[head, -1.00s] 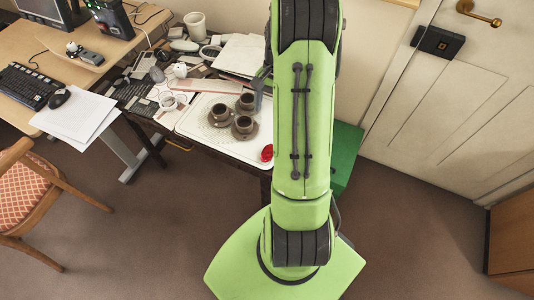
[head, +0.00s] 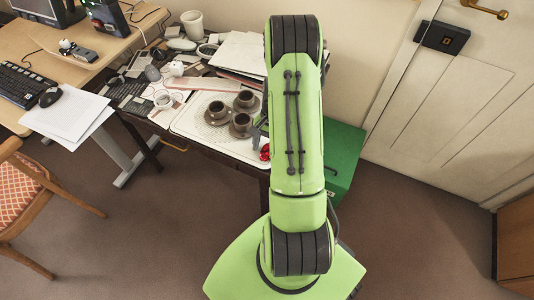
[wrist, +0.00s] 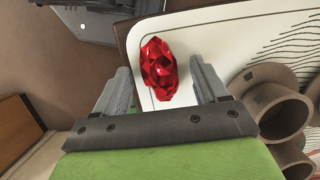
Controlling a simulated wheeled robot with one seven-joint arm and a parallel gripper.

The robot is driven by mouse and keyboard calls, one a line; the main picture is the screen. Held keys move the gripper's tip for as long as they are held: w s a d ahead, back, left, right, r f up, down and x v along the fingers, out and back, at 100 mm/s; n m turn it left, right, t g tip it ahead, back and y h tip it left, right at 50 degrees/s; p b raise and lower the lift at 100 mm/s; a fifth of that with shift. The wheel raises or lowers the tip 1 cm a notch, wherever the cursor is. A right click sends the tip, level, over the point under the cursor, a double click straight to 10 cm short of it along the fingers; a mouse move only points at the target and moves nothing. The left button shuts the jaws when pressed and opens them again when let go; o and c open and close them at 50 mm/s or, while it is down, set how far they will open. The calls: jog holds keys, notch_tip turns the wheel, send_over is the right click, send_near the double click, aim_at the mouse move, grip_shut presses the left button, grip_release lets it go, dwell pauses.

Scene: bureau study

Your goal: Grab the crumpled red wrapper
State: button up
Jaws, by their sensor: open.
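The crumpled red wrapper (wrist: 159,68) is shiny and lies on the white tray (wrist: 200,22) near the tray's edge and corner. In the head view the wrapper (head: 265,153) shows just left of my arm, partly covered. In the wrist view my gripper (wrist: 160,85) is open, with one finger on each side of the wrapper and the wrapper a little beyond and between the fingertips. I cannot tell whether either finger touches it. In the head view a bit of my gripper (head: 258,130) shows beside the arm, above the tray.
Brown cups on saucers (head: 241,122) stand on the tray close to the gripper's right in the wrist view (wrist: 275,108). Papers (head: 240,52) and clutter lie behind the tray. A green box (head: 343,155) stands right of the table. A chair (head: 25,190) is at left.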

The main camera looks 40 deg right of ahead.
jog(key=c, duration=1.2)
